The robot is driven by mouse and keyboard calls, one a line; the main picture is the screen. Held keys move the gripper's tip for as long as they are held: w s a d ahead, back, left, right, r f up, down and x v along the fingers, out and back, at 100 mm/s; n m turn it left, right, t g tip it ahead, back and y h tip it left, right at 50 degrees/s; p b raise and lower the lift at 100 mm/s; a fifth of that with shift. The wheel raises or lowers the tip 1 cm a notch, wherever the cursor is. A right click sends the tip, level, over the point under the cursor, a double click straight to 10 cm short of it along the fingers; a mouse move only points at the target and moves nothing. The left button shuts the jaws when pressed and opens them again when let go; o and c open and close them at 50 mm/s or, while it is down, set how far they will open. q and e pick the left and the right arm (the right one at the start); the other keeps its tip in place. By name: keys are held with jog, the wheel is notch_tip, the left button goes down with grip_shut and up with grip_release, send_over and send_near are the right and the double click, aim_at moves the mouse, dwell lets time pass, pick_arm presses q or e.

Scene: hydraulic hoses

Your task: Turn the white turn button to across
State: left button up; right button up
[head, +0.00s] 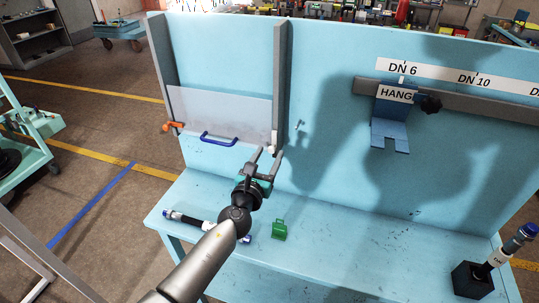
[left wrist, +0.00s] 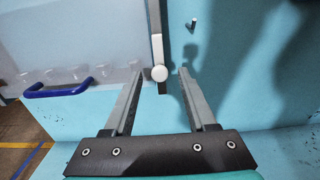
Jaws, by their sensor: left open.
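The white turn button (head: 274,139) sits at the lower right edge of the clear panel (head: 225,115), on the grey right post. In the left wrist view the white button (left wrist: 159,74) shows a round end, with a narrow pale part running up from it along the post; it looks upright. My left gripper (head: 267,152) is open and empty, just in front of and below the button. In the left wrist view the button appears between the two fingertips (left wrist: 161,73); I see no contact. My right gripper is not in view.
An orange turn button (head: 173,127) is at the panel's left edge, and a blue handle (head: 219,139) is on the panel. A hose piece (head: 188,219) and a green item (head: 279,229) lie on the bench. A blue hanger (head: 390,132) juts out at right.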

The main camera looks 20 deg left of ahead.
pick_arm(q)
jog(key=shift+w, duration=0.6)
jog(key=shift+c, duration=0.3)
grip_shut()
